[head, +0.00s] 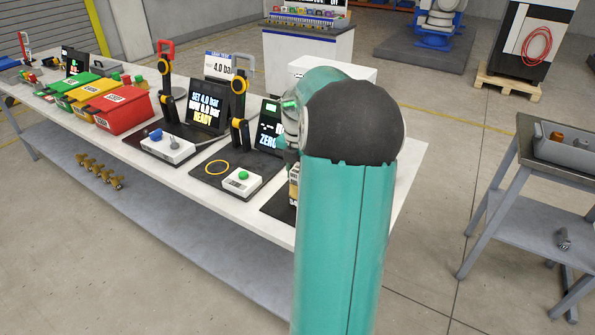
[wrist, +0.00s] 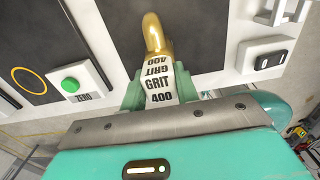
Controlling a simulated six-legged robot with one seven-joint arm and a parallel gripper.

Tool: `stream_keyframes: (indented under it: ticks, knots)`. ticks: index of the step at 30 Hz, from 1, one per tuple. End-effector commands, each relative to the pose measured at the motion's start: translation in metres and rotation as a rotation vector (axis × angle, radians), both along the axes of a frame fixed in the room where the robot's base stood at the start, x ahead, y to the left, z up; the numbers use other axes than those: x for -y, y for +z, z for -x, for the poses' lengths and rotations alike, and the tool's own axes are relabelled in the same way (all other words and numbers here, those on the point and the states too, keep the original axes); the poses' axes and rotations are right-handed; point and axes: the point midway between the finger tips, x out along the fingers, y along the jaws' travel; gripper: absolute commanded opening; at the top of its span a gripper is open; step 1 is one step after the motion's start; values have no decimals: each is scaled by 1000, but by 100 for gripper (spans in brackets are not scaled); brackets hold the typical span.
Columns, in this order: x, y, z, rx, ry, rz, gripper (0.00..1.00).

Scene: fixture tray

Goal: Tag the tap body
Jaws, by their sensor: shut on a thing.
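My gripper (wrist: 158,90) is shut on a brass-coloured piece (wrist: 153,35) with a rounded end, probably the tap body. A white band printed "GRIT 400" (wrist: 158,78) lies between the green fingers, against or around the piece; I cannot tell which. In the head view my own arm hides most of the gripper, and only a sliver of the held piece (head: 293,190) shows beside it. It is over the near right part of the bench (head: 215,190). Several brass-coloured fittings (head: 100,172) lie in a row on the lower shelf.
A dark plate (wrist: 30,40) carries a white box with a green button marked ZERO (wrist: 70,84). Press stations with screens (head: 205,108) and red (head: 122,105), yellow and green bins stand leftward. A side cart (head: 540,180) holds a grey bin.

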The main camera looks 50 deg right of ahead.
Motion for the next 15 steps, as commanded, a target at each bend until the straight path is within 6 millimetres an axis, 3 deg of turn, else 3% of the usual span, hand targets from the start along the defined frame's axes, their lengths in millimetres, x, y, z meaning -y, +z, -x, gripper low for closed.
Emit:
stream_keyframes:
  ticks: [8,9,12,15]
  knots:
    - [0,-3,0,0,0,0,8]
    - [0,-3,0,0,0,-1,32]
    - [0,-3,0,0,0,-1,52]
    - [0,-3,0,0,0,-1,56]
